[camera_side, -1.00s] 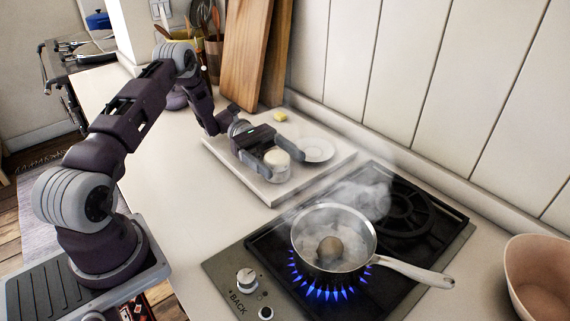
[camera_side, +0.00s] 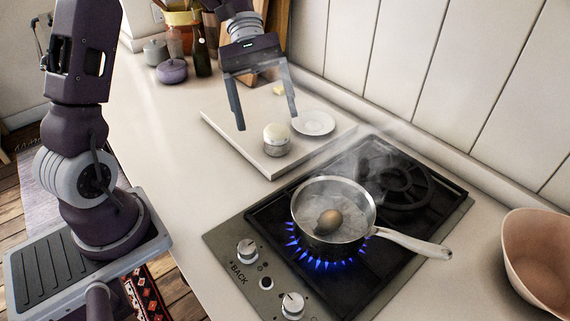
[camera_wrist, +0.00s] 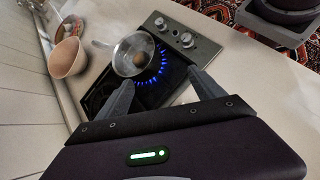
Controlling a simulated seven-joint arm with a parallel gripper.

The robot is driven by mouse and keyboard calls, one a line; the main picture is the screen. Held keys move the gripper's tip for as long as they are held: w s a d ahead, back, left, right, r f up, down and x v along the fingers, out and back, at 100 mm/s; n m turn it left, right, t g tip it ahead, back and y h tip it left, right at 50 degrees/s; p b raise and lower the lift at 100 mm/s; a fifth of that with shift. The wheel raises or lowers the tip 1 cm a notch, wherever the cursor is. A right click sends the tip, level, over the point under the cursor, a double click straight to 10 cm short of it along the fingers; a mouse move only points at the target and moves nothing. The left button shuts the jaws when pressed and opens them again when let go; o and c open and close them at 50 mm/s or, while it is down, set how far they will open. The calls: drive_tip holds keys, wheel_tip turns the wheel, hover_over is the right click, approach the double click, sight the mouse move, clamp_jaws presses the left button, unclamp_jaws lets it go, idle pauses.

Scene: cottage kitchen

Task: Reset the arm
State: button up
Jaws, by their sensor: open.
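My gripper (camera_side: 265,116) is open and empty in the side view, its two fingers pointing down, raised above the white board. Below it a small round pale-topped jar or timer (camera_side: 277,139) stands upright on the board, apart from the fingers. In the wrist view my gripper (camera_wrist: 162,90) also shows open, with nothing between the fingers.
A steaming saucepan (camera_side: 375,220) with a brown egg (camera_side: 329,221) sits over a lit blue flame on the hob (camera_side: 262,224). The white board (camera_side: 232,131) holds a saucer (camera_side: 314,122). A pinkish bowl (camera_side: 540,262) stands right. Bottles and pots stand behind.

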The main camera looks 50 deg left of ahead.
drive_tip(key=s+d+r+m+t+y, duration=0.1)
drive_tip(key=s+m+t+y, duration=0.3)
drive_tip(key=s, duration=0.4)
drive_tip(key=s+r+m+t+y, duration=0.4)
drive_tip(key=s+m+t, duration=0.1)
drive_tip(key=s, duration=0.3)
drive_tip(key=shift+s+d+m+y, duration=0.25)
drive_tip(key=shift+d+m+y, duration=0.15)
drive_tip(key=shift+m, duration=0.2)
